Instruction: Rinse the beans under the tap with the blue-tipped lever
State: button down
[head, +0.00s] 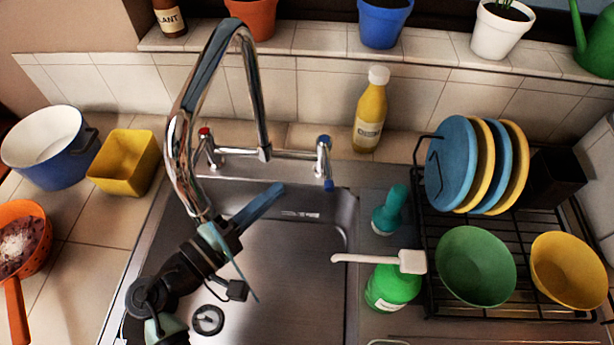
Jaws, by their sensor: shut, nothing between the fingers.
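The beans (22,238), dark red with a pale patch on top, lie in an orange colander (14,303) on the tiled counter at the far left. The colander is cut off by the picture edge. The chrome tap (186,110) arches over the sink, and no running water shows. Its blue-tipped lever (328,184) is on the right and its red-tipped lever (204,133) on the left. My gripper (272,194) is shut and empty over the sink, left of the blue-tipped lever and apart from it in the picture. Its depth is hard to judge.
The steel sink (300,260) looks empty apart from its drain. A blue pot (62,165) and yellow container (126,178) stand left. A yellow bottle (370,115) stands behind the sink. A green bottle (392,288), brush and dish rack (470,300) with plates and bowls crowd the right.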

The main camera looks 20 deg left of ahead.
aim_at(326, 162)
jog(key=w+d+p, duration=0.1)
jog(key=w+d, duration=0.3)
jog(key=d, duration=0.1)
jog(key=shift+w, duration=0.2)
jog(key=shift+d, duration=0.1)
jog(key=shift+w+d, duration=0.15)
jog(key=shift+d, duration=0.7)
jog(key=shift+a, duration=0.1)
